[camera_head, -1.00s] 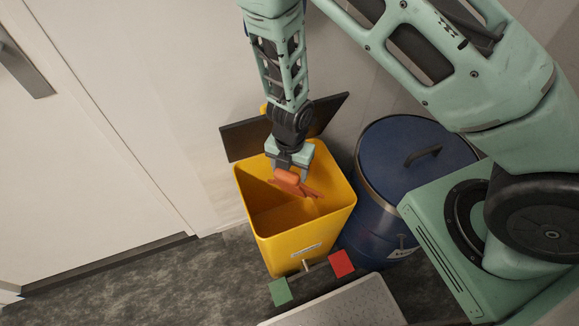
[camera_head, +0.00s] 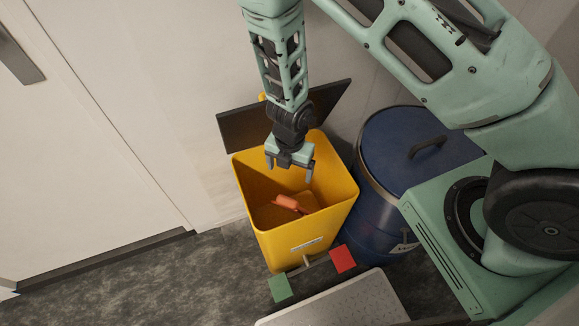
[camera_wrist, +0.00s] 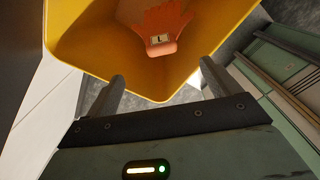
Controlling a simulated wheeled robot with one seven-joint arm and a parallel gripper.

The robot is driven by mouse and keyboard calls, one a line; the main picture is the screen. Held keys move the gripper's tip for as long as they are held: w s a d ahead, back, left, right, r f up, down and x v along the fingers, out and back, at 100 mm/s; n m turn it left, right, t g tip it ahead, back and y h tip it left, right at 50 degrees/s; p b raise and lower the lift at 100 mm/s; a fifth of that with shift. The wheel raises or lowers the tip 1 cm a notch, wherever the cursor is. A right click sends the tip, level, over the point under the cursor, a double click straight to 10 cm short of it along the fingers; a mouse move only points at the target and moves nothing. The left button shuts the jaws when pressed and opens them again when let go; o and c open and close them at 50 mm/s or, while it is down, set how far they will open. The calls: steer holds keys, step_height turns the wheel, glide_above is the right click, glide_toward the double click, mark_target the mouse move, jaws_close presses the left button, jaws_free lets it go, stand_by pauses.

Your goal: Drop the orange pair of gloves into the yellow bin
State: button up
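The orange pair of gloves (camera_head: 289,203) is inside the yellow bin (camera_head: 303,246), below the rim. In the wrist view the orange gloves (camera_wrist: 160,30) show through the opening of the yellow bin (camera_wrist: 72,40), with a small pale label on their rolled end. My gripper (camera_head: 289,175) is above the bin's mouth, near its back side. Its two fingers are spread apart with nothing between them, as the wrist view of my gripper (camera_wrist: 160,85) also shows. The gloves are clear of the fingers. Whether they touch the bin's bottom I cannot tell.
The bin's dark lid (camera_head: 240,131) stands open behind it. A blue drum (camera_head: 385,205) with a lid and handle stands close on the right. A green pedal (camera_head: 280,289) and a red pedal (camera_head: 343,259) are in front. A white door (camera_head: 70,170) is at left.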

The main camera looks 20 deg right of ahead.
step_height(320, 180, up, 17)
steer(key=p, duration=0.8)
steer(key=shift+r, duration=0.2)
steer(key=shift+w+d, duration=0.1)
steer(key=a+r+m+t, duration=0.4)
steer(key=r+m, duration=0.7)
steer(key=r, duration=0.3)
steer(key=s+r+m+g, duration=0.2)
steer(key=s+r+m, duration=0.2)
steer(key=s, duration=0.5)
steer(key=s+r+m+g, duration=0.1)
steer(key=s+r+m, duration=0.3)
steer(key=s, duration=0.5)
steer(key=shift+d+g, duration=0.3)
steer(key=shift+g, duration=0.1)
